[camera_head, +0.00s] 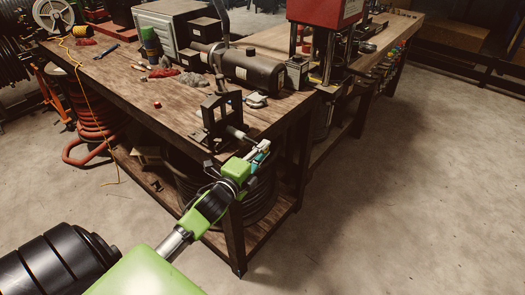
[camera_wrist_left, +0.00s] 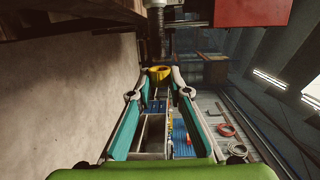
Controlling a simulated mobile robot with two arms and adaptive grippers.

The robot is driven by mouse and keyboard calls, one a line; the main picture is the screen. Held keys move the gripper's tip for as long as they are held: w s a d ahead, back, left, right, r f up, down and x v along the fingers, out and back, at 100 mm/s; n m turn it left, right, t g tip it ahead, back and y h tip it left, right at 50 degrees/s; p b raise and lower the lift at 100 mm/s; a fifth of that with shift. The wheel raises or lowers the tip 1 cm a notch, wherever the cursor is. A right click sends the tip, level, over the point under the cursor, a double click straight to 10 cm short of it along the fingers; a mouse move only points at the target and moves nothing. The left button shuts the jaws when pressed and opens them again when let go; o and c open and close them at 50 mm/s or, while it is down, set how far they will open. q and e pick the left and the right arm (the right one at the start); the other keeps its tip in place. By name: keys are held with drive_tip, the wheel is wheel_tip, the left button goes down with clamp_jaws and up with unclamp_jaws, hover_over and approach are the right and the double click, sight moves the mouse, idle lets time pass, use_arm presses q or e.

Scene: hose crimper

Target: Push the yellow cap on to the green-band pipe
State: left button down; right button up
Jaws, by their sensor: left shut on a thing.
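My left gripper (camera_head: 259,155) reaches in beside the front corner of the workbench. In the left wrist view, its teal fingers (camera_wrist_left: 159,85) are shut on the yellow cap (camera_wrist_left: 159,74) at their tips. In the head view the cap is too small or hidden to make out. A grey pipe (camera_head: 238,133) sticks out of a dark vise (camera_head: 214,116) toward the gripper. In the wrist view a dark pipe (camera_wrist_left: 156,35) lies just beyond the cap, roughly in line with it. I cannot tell whether they touch, and no green band shows clearly. My right gripper is not in view.
The wooden workbench (camera_head: 130,80) holds a black cylinder tank (camera_head: 254,70), a grey box (camera_head: 165,25) and a small red piece (camera_head: 157,104). A red press (camera_head: 322,12) stands behind. The floor (camera_head: 370,210) to the right is clear.

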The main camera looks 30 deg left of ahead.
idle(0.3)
use_arm(q)
drive_tip(key=shift+w+a, duration=0.1)
drive_tip(key=shift+a, duration=1.15)
drive_tip(key=shift+a+r, duration=0.1)
drive_tip(key=shift+a, duration=0.1)
drive_tip(key=c, duration=1.8)
unclamp_jaws()
drive_tip(key=shift+a, duration=0.15)
drive_tip(key=s, duration=0.8)
drive_tip(key=s+d, duration=0.1)
drive_tip(key=s, duration=0.3)
drive_tip(key=shift+r, duration=0.3)
